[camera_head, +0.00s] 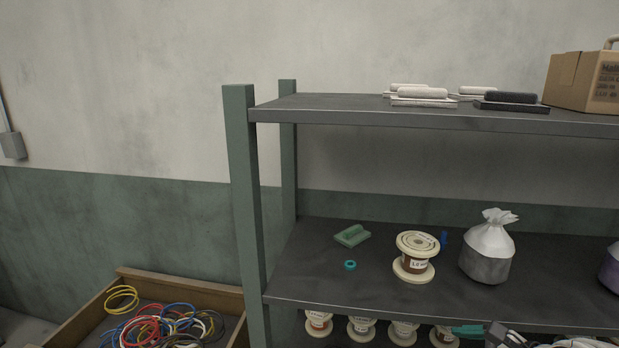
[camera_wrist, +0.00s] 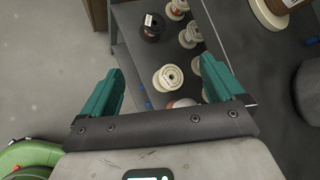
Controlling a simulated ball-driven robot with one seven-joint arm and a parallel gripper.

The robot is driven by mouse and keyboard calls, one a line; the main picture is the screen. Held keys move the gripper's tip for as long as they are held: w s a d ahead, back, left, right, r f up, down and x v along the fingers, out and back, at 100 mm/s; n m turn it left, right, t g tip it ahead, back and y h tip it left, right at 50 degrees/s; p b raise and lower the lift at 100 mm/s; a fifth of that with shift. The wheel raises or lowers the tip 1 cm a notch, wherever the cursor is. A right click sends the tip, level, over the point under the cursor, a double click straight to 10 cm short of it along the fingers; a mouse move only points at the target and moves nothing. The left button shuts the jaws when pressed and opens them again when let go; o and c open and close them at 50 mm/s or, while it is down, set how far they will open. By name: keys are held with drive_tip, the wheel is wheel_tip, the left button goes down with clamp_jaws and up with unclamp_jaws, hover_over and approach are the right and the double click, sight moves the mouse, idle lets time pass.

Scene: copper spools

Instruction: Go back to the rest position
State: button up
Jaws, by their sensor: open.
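My gripper (camera_wrist: 160,78) is open in the wrist view, its two teal fingers wide apart with nothing between them. Below and beyond the fingers, several copper spools with cream flanges stand on a lower shelf, one of them a pale spool (camera_wrist: 168,77) seen through the gap. In the head view, a teal finger of my gripper (camera_head: 468,331) shows at the bottom edge, in front of the lower-shelf spools (camera_head: 361,328). A labelled spool (camera_head: 414,257) stands upright on the middle shelf (camera_head: 310,280).
A tied bag (camera_head: 488,250), a green block (camera_head: 352,235) and a teal ring (camera_head: 350,265) are on the middle shelf. The green shelf post (camera_head: 243,190) is left of them. A wooden crate (camera_head: 180,283) of coiled wires stands at lower left. A cardboard box (camera_head: 577,82) is on top.

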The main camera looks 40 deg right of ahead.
drive_tip(key=a+f+n+g+y, duration=0.2)
drive_tip(key=a+f+n+g, duration=0.2)
drive_tip(key=a+f+n, duration=0.7)
drive_tip(key=s+a+f+n+g+h, duration=0.1)
drive_tip(key=s+a+f+n+g, duration=0.1)
drive_tip(key=a+n, duration=0.3)
drive_tip(key=s+a+f+n+g, duration=0.2)
drive_tip(key=s+a+f+n, duration=0.1)
drive_tip(key=n, duration=0.8)
drive_tip(key=shift+s+a+f+g+h, duration=0.3)
drive_tip(key=shift+s+a+g+h, duration=0.15)
drive_tip(key=shift+a, duration=0.65)
